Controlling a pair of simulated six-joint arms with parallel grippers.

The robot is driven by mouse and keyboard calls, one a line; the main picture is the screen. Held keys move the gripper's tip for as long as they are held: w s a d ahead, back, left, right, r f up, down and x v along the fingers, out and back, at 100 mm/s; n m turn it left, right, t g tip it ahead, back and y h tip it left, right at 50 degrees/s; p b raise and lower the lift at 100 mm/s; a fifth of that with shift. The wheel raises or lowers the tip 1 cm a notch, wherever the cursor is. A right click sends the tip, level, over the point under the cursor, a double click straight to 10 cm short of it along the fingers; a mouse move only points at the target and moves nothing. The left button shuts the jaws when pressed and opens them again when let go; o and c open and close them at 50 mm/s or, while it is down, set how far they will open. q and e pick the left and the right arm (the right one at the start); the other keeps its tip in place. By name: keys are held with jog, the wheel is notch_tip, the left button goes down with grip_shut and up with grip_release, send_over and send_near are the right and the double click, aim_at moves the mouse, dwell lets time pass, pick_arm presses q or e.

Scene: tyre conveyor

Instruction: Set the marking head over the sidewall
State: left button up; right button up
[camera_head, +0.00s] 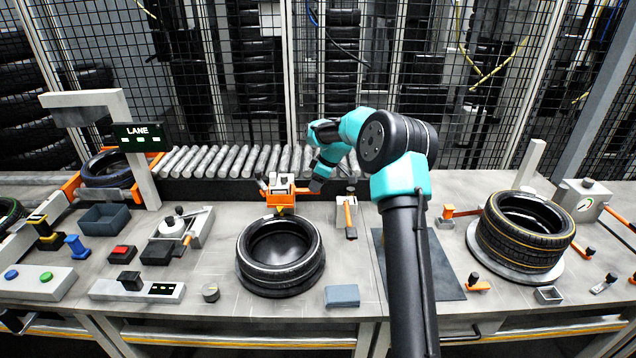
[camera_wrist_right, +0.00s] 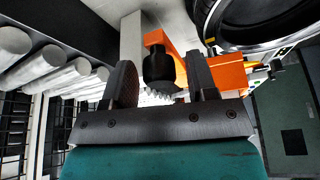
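The marking head (camera_head: 283,186), orange and white with a yellow tip, stands at the far rim of the middle tyre (camera_head: 282,256). The tip appears over or close to the sidewall; its exact height is unclear. The black tyre lies flat on the table. My right gripper (camera_head: 312,186) is just right of the head, pointing down. In the right wrist view, its two fingers (camera_wrist_right: 160,66) stand apart on either side of a black knob (camera_wrist_right: 158,68) on an orange part (camera_wrist_right: 218,72), with gaps visible. A tyre shows at upper right there. My left gripper is not in view.
A roller conveyor (camera_head: 225,162) runs behind. Another tyre (camera_head: 525,232) sits at right. A blue block (camera_head: 342,296) lies in front.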

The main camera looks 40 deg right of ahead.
jog(key=shift+r, duration=0.15)
jog(key=v, duration=1.7)
jog(key=shift+d+r, duration=0.1)
